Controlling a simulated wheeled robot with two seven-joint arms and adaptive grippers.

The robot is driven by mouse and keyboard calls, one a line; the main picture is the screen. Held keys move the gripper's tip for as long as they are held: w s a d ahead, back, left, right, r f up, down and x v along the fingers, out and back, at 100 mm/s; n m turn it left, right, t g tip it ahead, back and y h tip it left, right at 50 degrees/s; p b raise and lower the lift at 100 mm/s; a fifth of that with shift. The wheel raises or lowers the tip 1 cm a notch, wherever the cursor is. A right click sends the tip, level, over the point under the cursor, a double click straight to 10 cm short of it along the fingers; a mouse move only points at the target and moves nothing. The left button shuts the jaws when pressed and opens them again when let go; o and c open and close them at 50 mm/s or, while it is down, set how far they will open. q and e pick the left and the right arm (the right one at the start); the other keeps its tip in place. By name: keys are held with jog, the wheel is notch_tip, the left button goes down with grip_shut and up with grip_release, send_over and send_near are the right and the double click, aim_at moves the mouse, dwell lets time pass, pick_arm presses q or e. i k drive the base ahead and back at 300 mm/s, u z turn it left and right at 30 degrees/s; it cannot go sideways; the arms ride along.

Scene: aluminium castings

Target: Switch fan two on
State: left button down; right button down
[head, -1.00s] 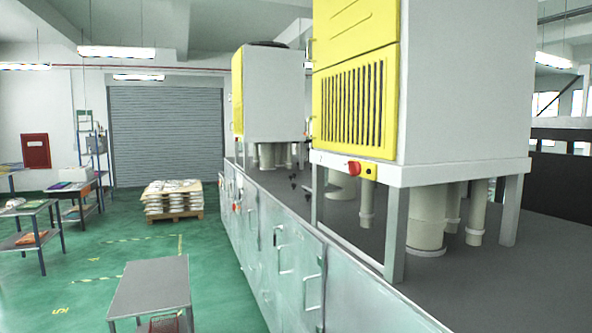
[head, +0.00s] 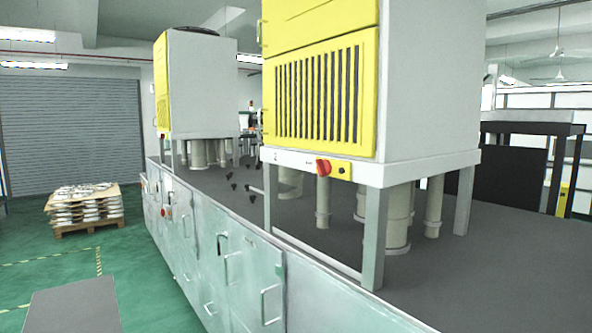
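A fan unit (head: 420,90) with a grey side and a yellow louvred front stands near on the long cabinet top, on grey legs. A red rotary switch (head: 323,167) sits on the white rail under its yellow front, beside a small yellow plate with a dark button (head: 342,170). A second, similar fan unit (head: 205,85) stands farther back to the left. I cannot read which unit is fan two, nor the switch's setting. Neither of my grippers shows in the head view.
The long cabinet (head: 230,260) with handled doors runs from front right to back left. A grey table top (head: 70,308) stands at bottom left. A pallet of castings (head: 85,210) lies by the roller shutter (head: 70,125). Green floor between is clear.

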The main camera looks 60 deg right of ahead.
aim_at(324, 168)
jog(key=z, duration=0.6)
jog(key=i, duration=0.85)
jog(key=z, duration=0.85)
